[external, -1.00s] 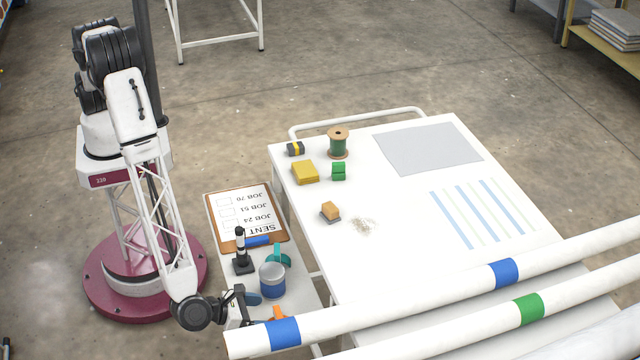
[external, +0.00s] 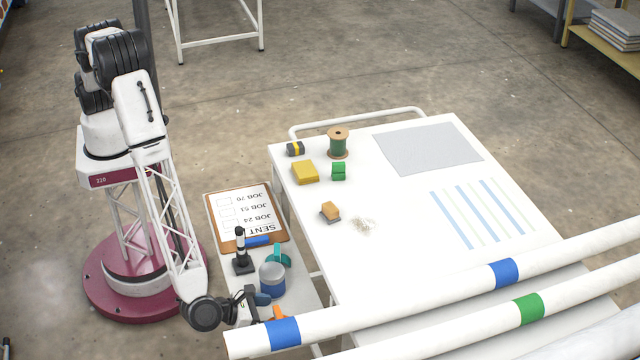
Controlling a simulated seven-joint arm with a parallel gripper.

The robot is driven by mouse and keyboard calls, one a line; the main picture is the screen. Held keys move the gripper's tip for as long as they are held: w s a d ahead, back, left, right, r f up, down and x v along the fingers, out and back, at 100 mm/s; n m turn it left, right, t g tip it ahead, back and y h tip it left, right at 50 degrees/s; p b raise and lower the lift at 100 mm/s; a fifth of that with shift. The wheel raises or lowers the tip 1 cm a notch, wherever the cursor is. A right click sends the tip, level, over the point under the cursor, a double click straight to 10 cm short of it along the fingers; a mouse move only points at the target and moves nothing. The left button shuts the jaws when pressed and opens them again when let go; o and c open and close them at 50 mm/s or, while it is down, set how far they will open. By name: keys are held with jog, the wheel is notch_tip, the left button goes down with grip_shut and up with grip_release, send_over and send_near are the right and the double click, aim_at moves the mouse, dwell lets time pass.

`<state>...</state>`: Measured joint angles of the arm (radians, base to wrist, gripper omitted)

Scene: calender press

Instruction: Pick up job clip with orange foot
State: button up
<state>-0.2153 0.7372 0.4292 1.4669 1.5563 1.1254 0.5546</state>
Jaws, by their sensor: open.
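A small orange piece (external: 279,313), likely the orange foot of the job clip, shows at the front of the small side table, just above the white roll with a blue band. The rest of that clip is hidden or too small to tell. My gripper (external: 262,306) is open, low over the side table, just left of the orange piece. I cannot tell whether they touch. A teal clip-like piece (external: 279,257) stands farther back, behind the grey and blue cup (external: 272,280).
The cup stands close behind my gripper. A black and white upright tool (external: 241,250) and a clipboard (external: 225,212) are farther back. White rolls (external: 400,297) cross the front right. The large white table (external: 390,220) holds a spool (external: 338,143) and several small blocks.

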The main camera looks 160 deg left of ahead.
aim_at(285, 323)
jog(key=shift+a, duration=0.1)
jog(key=shift+x, duration=2.5)
jog(key=shift+w+f, duration=0.1)
jog(key=shift+c, duration=0.3)
jog(key=c, duration=0.9)
